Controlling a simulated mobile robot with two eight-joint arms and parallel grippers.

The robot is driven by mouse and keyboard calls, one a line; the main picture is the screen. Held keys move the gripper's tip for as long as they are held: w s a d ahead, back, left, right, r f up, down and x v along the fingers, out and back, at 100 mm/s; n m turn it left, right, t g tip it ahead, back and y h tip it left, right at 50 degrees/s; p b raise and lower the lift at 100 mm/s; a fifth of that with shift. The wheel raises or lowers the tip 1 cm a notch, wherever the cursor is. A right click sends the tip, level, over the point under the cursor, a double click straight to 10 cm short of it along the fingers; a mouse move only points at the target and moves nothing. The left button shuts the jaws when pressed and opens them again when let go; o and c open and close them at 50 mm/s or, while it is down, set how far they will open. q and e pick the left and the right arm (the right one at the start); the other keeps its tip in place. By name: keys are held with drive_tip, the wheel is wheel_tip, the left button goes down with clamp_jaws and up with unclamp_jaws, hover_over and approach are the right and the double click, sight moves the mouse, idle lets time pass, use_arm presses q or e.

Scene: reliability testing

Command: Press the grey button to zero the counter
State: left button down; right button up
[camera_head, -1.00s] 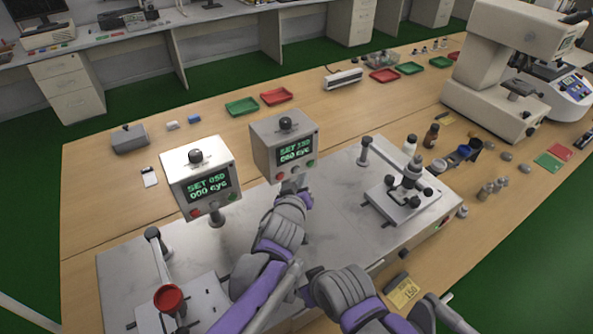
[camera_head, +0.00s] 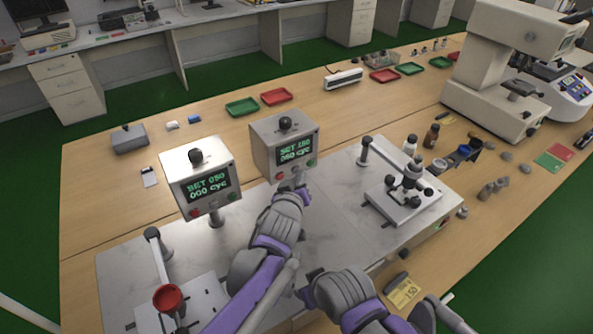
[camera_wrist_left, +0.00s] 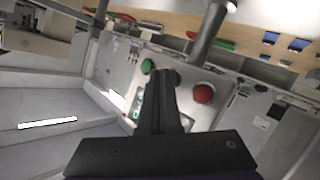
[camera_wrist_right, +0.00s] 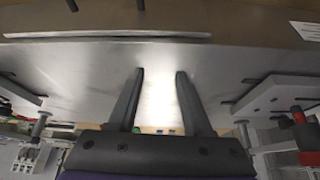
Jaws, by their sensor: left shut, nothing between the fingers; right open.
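Two counter boxes stand on posts: the left counter (camera_head: 200,178) reads about SET 050, 000 cyc, and the right counter (camera_head: 284,145) about SET 150, 060 cyc. My left gripper (camera_head: 298,181) is shut and empty, just below the right counter's button row. In the left wrist view, the shut fingertips (camera_wrist_left: 166,78) lie between the green button (camera_wrist_left: 147,66) and the red button (camera_wrist_left: 204,93). They largely cover the grey button there; I cannot tell whether they touch it. My right gripper (camera_wrist_right: 158,75) is open and empty, facing a pale metal surface.
The counters stand by a pale bench plate (camera_head: 325,210). A lever with a red knob (camera_head: 168,298) is at front left, and a small test fixture (camera_head: 405,190) at right. A yellow label (camera_head: 404,292) lies at the front edge.

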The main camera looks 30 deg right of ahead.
use_arm(q)
drive_tip(key=shift+w, duration=0.3)
use_arm(e)
drive_tip(key=shift+s+f, duration=0.1)
idle(0.3)
use_arm(q)
drive_tip(key=shift+s, duration=0.75)
use_arm(e)
drive_tip(key=shift+r, duration=0.35)
drive_tip(key=shift+w+r+p, duration=0.35)
drive_tip(key=shift+r+p, duration=0.25)
use_arm(q)
drive_tip(key=shift+s+d, duration=0.15)
drive_tip(key=shift+s, duration=1.2)
drive_tip(key=shift+s+d, duration=0.15)
drive_tip(key=shift+s, duration=1.15)
use_arm(e)
drive_tip(key=shift+w+r, duration=0.2)
drive_tip(key=shift+r, duration=0.15)
use_arm(q)
drive_tip(key=shift+f, duration=0.1)
